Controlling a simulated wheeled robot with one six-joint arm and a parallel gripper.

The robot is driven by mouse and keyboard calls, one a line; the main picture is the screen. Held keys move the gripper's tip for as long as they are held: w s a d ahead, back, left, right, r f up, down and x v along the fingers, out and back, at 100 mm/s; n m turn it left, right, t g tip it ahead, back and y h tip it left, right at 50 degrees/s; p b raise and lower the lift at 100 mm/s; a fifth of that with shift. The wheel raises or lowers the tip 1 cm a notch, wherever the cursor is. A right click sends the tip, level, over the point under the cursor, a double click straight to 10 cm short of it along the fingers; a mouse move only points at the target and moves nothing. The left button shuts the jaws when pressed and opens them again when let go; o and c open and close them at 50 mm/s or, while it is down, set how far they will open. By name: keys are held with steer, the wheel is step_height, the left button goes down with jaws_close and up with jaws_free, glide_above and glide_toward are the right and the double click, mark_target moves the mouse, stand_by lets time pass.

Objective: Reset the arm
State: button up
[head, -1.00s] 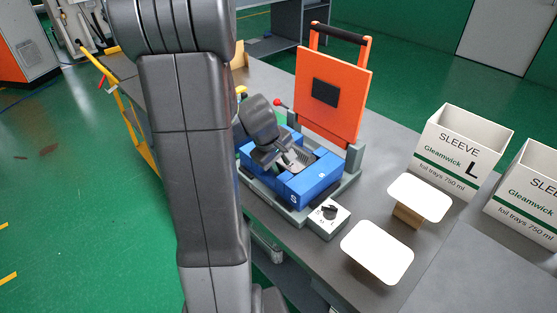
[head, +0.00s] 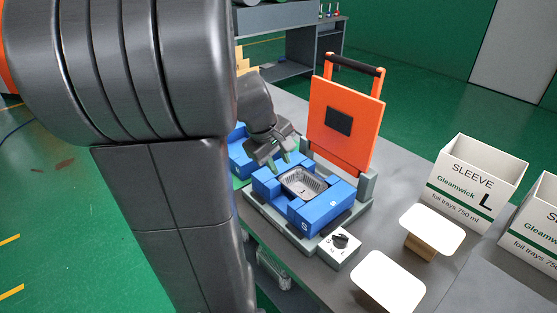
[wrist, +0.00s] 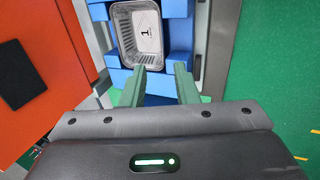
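My gripper (head: 281,165) is above and behind the blue fixture (head: 322,218) in the head view, near the foil tray. In the wrist view its two green fingers (wrist: 160,69) are apart with nothing between them, so it is open and empty. The silver foil tray (head: 303,184) sits in the blue fixture's recess. My large dark arm covers the left of the head view.
An orange hinged plate (head: 344,121) with a black handle stands upright behind the fixture. A switch box (head: 338,247) is in front. White cards (head: 388,282) and open white sleeve boxes (head: 474,186) are at the right.

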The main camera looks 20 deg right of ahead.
mark_target(291, 191)
stand_by(0.4)
steer(key=x, duration=1.4)
steer(key=shift+s+f+b, duration=0.15)
steer(key=shift+b, duration=0.25)
steer(key=shift+r+p, duration=0.75)
steer(key=shift+r, duration=0.2)
steer(key=shift+r+p, duration=0.8)
steer(key=shift+r, duration=0.15)
